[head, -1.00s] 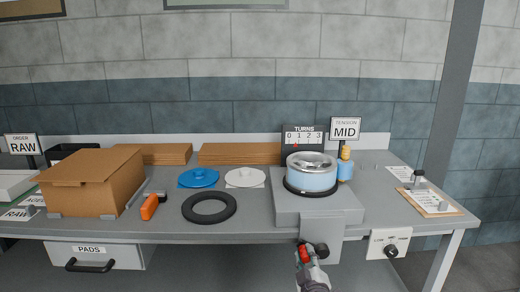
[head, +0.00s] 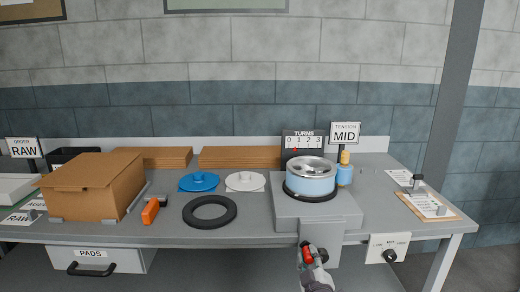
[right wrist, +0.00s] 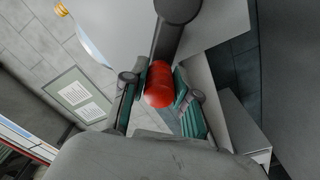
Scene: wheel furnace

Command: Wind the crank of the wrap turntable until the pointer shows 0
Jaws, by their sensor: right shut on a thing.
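My right gripper (head: 308,263) is shut on the knob. In the right wrist view the knob (right wrist: 159,86) lies between the green-padded fingers. My left gripper is not in view.
A TENSION sign (head: 345,132) reads MID; a tension dial (head: 390,255) is on the bench front at right. A clipboard (head: 430,206), black ring (head: 210,210), orange-handled tool (head: 151,210) and cardboard box (head: 93,187) lie on the bench. The bench edge is close above the gripper.

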